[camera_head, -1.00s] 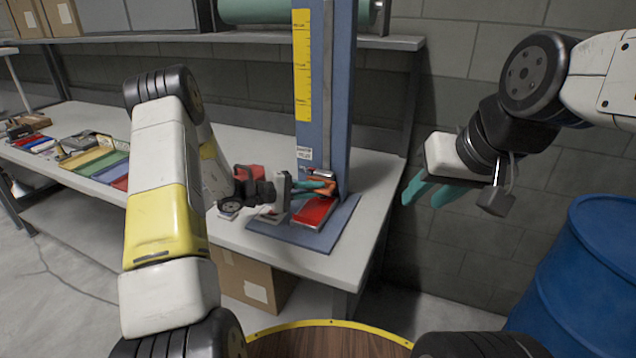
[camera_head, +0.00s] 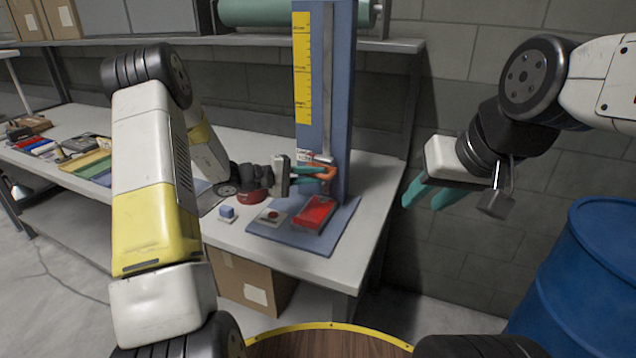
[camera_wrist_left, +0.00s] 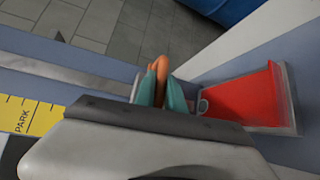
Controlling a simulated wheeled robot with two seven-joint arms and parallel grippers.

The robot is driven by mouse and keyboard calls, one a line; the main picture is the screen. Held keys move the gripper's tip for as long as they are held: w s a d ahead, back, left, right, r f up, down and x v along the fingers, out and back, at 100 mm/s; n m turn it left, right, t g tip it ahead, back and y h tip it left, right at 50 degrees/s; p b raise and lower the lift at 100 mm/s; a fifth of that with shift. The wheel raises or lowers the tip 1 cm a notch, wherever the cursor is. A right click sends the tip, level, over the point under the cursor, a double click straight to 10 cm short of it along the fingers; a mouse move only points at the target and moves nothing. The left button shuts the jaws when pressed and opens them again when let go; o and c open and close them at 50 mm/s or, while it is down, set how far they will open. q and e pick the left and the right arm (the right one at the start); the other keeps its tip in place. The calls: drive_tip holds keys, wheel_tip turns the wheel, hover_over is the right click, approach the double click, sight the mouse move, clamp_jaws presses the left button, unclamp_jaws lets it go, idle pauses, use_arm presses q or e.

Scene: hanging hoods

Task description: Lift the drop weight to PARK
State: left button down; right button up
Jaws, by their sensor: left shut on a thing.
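The blue upright post (camera_head: 341,100) stands on a blue base plate (camera_head: 338,232) on the bench. A yellow scale (camera_head: 301,68) runs down its face, and PARK is readable on the scale in the left wrist view (camera_wrist_left: 22,117). My left gripper (camera_head: 316,172) is shut on an orange handle (camera_head: 328,172) in front of the post, above the base. The handle also shows between the teal fingers in the left wrist view (camera_wrist_left: 160,68). The weight's body is mostly hidden. My right gripper (camera_head: 432,192) hangs in the air right of the bench; its fingers look slightly apart and empty.
Coloured trays (camera_head: 85,163) lie further left. A blue barrel (camera_head: 590,270) stands at the right.

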use_arm(q)
wheel_tip(320, 180, up, 15)
drive_tip(key=shift+r, duration=0.2)
drive_tip(key=c, duration=1.4)
unclamp_jaws()
drive_tip(key=shift+f, duration=0.1)
drive_tip(key=shift+a, duration=0.1)
drive_tip(key=v, duration=0.7)
drive_tip(key=shift+s+a, duration=0.2)
drive_tip(key=shift+a, duration=0.05)
